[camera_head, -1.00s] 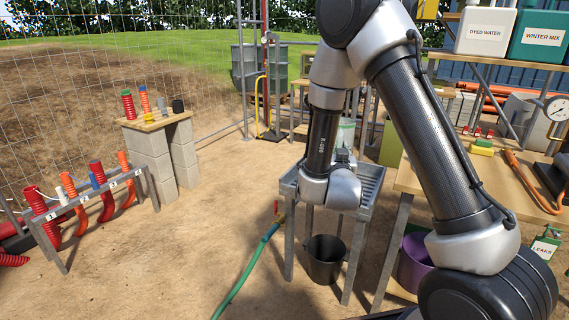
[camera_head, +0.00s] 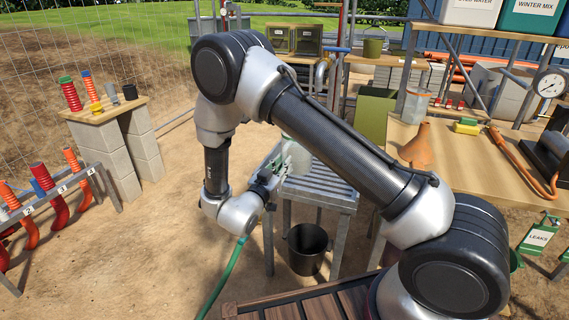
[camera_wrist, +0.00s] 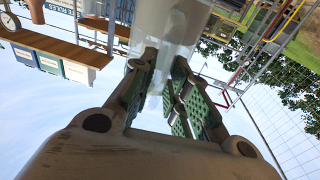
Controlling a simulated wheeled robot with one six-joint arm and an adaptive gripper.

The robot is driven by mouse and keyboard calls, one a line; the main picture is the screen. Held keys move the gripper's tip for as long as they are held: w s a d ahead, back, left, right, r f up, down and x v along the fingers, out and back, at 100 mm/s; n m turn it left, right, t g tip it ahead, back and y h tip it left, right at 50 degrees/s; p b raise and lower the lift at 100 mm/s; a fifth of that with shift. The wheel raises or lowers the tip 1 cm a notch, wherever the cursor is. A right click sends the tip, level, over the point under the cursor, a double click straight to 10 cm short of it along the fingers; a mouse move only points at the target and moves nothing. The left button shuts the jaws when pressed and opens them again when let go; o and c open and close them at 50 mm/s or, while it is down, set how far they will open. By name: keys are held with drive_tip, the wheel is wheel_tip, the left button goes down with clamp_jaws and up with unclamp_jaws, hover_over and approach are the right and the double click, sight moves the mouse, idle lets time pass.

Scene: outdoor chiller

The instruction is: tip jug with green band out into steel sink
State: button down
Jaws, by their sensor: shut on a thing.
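My gripper (camera_head: 272,174) is shut on a translucent whitish jug (camera_head: 299,158), partly hidden behind my arm in the head view. A bit of green shows at its upper edge; I cannot make out the full band. In the wrist view the jug (camera_wrist: 168,28) sits between the green-padded fingers (camera_wrist: 172,95). The grey steel sink stand (camera_head: 322,191) with a ribbed top is below and right of the gripper. The jug appears over or behind its back left part; its exact height and tilt are unclear.
A dark bucket (camera_head: 307,250) stands beneath the steel stand. The wooden bench (camera_head: 465,165) at right holds an orange cone (camera_head: 417,147) and a clear container (camera_head: 415,106). Block pillars (camera_head: 118,150) stand left, with open dirt between.

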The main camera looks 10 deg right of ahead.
sight(290, 154)
drive_tip(key=w+d+g+y, duration=0.1)
drive_tip(key=w+d, duration=0.1)
drive_tip(key=w+d+r+g, duration=0.1)
drive_tip(key=w, duration=0.1)
drive_tip(key=shift+w+d+y, duration=0.15)
drive_tip(key=shift+d+y, duration=0.2)
drive_tip(key=shift+y, duration=0.05)
drive_tip(key=shift+w+d+r+g+y, duration=0.15)
drive_tip(key=shift+w+g+y, duration=0.15)
drive_tip(key=shift+g, duration=0.2)
drive_tip(key=shift+d+g+y, duration=0.1)
drive_tip(key=shift+g+y, duration=0.7)
drive_tip(key=shift+g, duration=0.1)
